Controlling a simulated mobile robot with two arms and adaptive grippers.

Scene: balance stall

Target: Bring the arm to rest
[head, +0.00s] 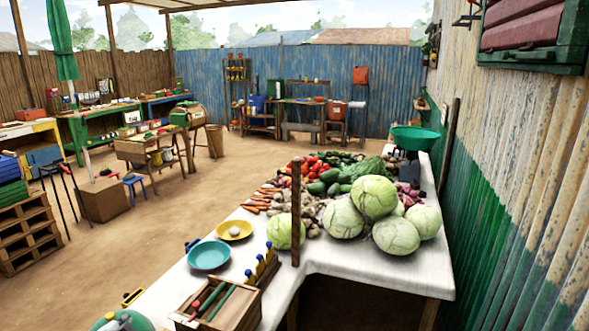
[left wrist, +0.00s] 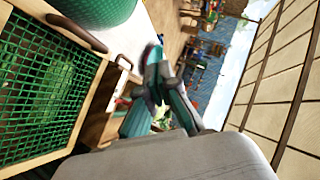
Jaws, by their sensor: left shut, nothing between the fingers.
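My left gripper (left wrist: 155,70) shows in the left wrist view, with its teal and grey fingers together and nothing between them. It points away from the camera, into free space beside a green mesh panel in a wooden frame (left wrist: 40,85). A round green thing (left wrist: 95,8) is at the top of that view. In the head view a grey and teal shape at the bottom left edge is cut off, and I cannot make out the fingers there. My right gripper is in neither view.
The white counter (head: 322,258) holds cabbages (head: 345,218), a teal bowl (head: 208,256), a yellow bowl (head: 234,230) and a wooden box (head: 222,308). A brown post (head: 296,215) rises at its inner corner. A green scale pan (head: 415,138) stands at the far end. The dirt floor (head: 150,225) left of the counter is open.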

